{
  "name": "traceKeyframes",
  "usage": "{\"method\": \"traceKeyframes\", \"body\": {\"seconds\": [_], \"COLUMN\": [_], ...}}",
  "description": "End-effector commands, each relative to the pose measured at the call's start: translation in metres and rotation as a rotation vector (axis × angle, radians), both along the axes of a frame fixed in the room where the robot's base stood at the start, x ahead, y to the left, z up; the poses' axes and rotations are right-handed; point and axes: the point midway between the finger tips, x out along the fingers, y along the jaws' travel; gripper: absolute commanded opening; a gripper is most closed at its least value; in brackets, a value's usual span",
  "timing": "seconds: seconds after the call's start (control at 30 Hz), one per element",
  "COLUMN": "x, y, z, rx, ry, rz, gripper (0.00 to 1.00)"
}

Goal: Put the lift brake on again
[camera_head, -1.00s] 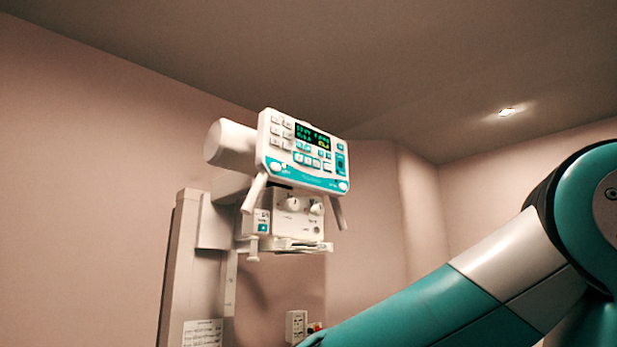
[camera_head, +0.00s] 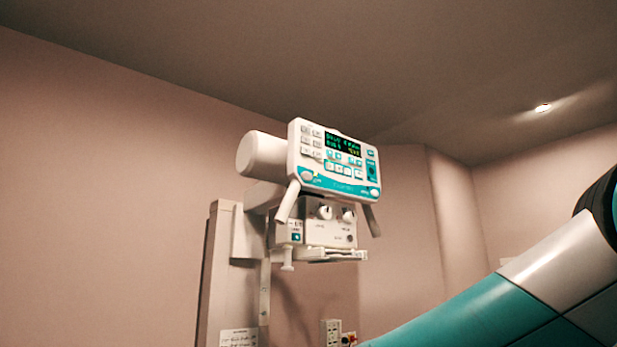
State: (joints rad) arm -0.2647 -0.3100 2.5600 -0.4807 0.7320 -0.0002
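An X-ray tube head with a white and teal control panel (camera_head: 336,160) hangs near the middle of the view. Its small screen is lit with green and yellow text. I cannot tell which control is the lift brake. My gripper is out of view; only my teal and white arm shows at the lower right.
A white box (camera_head: 330,332) with a red part beside it sits low, right of the column, partly cut off by the frame. A printed label (camera_head: 239,338) is on the column. The space right of the panel is clear up to the walls.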

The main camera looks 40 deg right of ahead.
Motion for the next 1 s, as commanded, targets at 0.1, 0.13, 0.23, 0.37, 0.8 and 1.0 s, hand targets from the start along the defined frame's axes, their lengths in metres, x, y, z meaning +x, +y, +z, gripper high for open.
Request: {"method": "traceKeyframes", "body": {"seconds": [0.1,0.13,0.23,0.37,0.8,1.0], "x": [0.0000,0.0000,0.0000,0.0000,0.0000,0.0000], "y": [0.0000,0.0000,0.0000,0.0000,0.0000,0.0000], "z": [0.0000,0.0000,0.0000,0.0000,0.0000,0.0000], "rx": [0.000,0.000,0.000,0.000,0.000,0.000], "ry": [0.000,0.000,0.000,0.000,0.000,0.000], "rz": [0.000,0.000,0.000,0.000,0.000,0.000], "gripper": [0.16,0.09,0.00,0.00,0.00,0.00]}}
